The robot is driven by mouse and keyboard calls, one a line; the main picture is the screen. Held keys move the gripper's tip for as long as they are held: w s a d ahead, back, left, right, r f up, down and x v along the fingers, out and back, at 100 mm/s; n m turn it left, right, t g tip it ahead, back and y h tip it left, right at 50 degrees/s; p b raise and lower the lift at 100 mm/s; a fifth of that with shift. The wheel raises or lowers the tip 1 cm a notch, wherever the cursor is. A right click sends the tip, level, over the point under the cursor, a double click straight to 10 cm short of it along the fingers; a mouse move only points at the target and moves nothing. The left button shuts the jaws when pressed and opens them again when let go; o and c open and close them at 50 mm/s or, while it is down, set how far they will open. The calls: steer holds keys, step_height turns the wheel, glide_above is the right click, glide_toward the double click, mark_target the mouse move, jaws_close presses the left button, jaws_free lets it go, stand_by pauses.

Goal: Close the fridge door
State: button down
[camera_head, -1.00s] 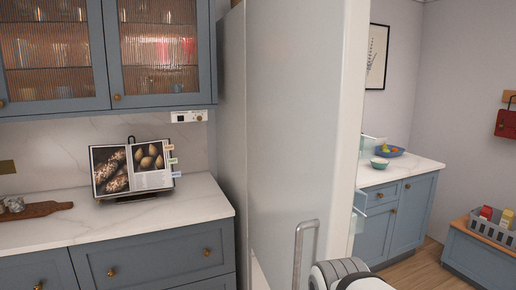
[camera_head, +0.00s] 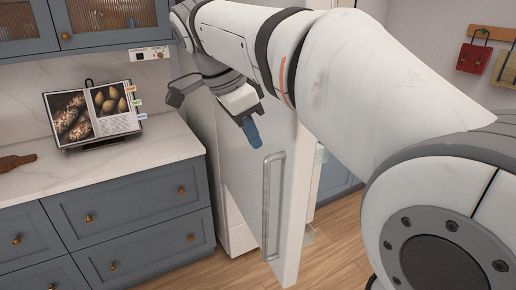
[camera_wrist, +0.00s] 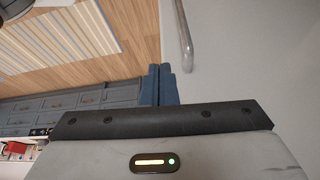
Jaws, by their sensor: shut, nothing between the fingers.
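The fridge door (camera_head: 236,172) is a pale grey panel with a long vertical handle (camera_head: 271,205) near its white free edge (camera_head: 293,215). It stands open, swung out from the white fridge body. My gripper (camera_head: 251,132) has blue fingertips pressed together, empty, in front of the door face, up and left of the handle. Whether it touches the door cannot be told. In the wrist view the shut blue fingers (camera_wrist: 160,85) are beside the grey door panel (camera_wrist: 245,65), with the handle (camera_wrist: 183,35) beyond them. My arm hides the door's upper part.
A counter (camera_head: 120,172) with blue drawers (camera_head: 90,219) and a cookbook (camera_head: 95,112) stands left of the fridge. Wooden floor (camera_head: 340,250) is clear right of the door. The wrist view shows a striped rug (camera_wrist: 60,45).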

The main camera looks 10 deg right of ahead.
mark_target(286, 165)
steer(key=x, duration=0.9)
steer(key=shift+d+f, duration=0.15)
steer(key=shift+f, duration=0.2)
steer(key=shift+w+d+p, duration=0.2)
steer(key=shift+d+p, duration=0.15)
steer(key=shift+d, duration=0.65)
steer(key=shift+w+d+p, duration=0.15)
steer(key=shift+d+p, duration=0.2)
steer(key=shift+d, duration=0.6)
